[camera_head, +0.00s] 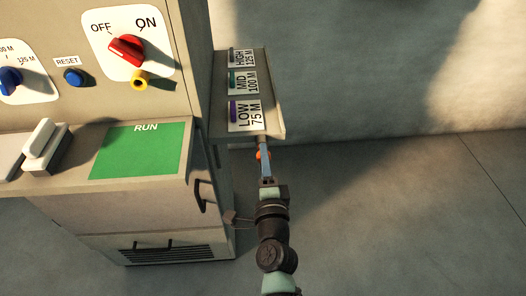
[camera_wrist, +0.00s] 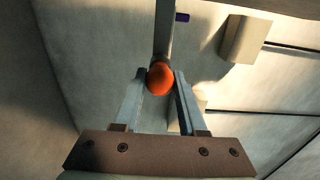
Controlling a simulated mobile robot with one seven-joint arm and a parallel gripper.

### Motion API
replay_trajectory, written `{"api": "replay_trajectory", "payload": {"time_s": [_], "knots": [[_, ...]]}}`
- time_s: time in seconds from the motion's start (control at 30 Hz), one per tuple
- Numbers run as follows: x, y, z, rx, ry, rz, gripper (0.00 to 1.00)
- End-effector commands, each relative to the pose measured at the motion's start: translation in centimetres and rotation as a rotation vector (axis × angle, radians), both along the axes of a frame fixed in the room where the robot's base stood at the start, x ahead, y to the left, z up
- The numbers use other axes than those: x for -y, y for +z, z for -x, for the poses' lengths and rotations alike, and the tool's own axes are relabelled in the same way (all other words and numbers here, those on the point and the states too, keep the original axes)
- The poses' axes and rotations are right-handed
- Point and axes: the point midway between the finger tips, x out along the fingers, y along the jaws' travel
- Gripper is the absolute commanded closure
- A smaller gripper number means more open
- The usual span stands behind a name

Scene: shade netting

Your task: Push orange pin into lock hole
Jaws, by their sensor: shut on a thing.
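The orange pin (camera_head: 262,154) shows as a small orange knob just below the front edge of the side shelf. In the wrist view its round orange head (camera_wrist: 160,79) sits between my two fingertips; its shaft is hidden. My gripper (camera_head: 264,160) is shut on the pin, and it also shows in the wrist view (camera_wrist: 160,76). A yellow ring-shaped socket (camera_head: 140,80), which looks like the lock hole, is on the cabinet face below the red OFF/ON knob (camera_head: 126,50). My gripper is well to the right of and below this socket. The wrist view does not show the socket.
The side shelf (camera_head: 272,108) holds plates labelled HIGH, MID and LOW with coloured pegs; its edge is close to my gripper. A green RUN panel (camera_head: 138,152) and white-handled lever (camera_head: 40,137) are on the cabinet ledge. A dark handle (camera_head: 202,196) projects below. Floor right is clear.

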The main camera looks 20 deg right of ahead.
Motion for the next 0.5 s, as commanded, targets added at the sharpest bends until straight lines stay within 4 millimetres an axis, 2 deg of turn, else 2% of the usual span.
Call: {"api": "replay_trajectory", "payload": {"time_s": [0.5], "knots": [[-0.29,-0.06,1.00,-0.001,0.000,0.000,1.00]]}}
